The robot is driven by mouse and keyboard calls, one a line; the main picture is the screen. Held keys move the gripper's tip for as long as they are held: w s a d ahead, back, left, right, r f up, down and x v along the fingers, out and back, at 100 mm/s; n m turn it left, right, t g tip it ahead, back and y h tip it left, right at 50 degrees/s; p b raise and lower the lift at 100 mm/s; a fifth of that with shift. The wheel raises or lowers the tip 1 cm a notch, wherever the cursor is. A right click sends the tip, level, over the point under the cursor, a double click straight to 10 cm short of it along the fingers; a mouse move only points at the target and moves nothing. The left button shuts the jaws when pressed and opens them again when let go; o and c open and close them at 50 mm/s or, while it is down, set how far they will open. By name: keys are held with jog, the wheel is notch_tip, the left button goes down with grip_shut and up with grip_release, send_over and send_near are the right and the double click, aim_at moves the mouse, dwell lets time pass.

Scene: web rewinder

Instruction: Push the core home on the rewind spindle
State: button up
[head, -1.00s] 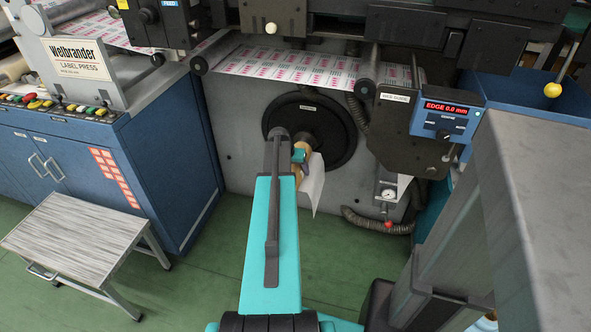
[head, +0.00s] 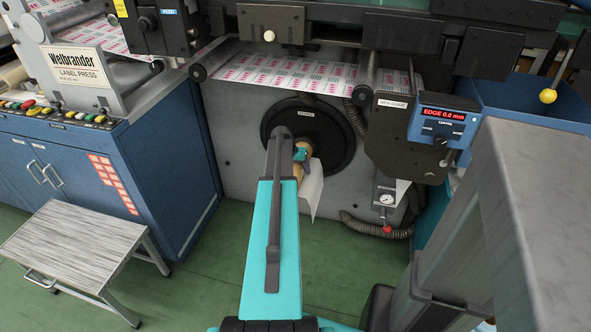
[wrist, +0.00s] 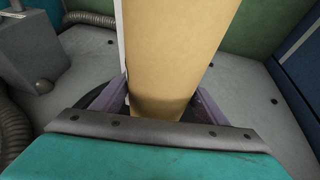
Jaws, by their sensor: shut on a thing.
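The tan cardboard core (wrist: 175,55) fills the middle of the wrist view, and my gripper (wrist: 160,100) is shut on it, one finger on each side. In the head view a small part of the core (head: 298,171) shows beside my arm. The round black disc (head: 335,130) of the rewind station is right behind it on the grey machine panel. The rewind spindle itself is hidden behind my arm and the core, so I cannot tell how far the core sits on it. My gripper is mostly hidden in the head view.
A white paper sheet (head: 312,187) hangs beside the core. The printed web (head: 280,72) runs above. The edge guide box (head: 440,128) reads 0.0 mm. A gauge (head: 386,199) and a hose (head: 372,228) are to the right; a step stool (head: 70,245) stands left.

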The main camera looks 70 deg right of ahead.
jog(key=shift+d+r, duration=0.1)
jog(key=shift+d, duration=0.15)
jog(key=o, duration=1.3)
jog(key=shift+o, duration=0.2)
jog(key=shift+a, duration=0.1)
jog(key=shift+r, duration=0.1)
jog(key=v, duration=1.3)
jog(key=shift+a+r, duration=0.15)
jog(key=shift+a, duration=0.05)
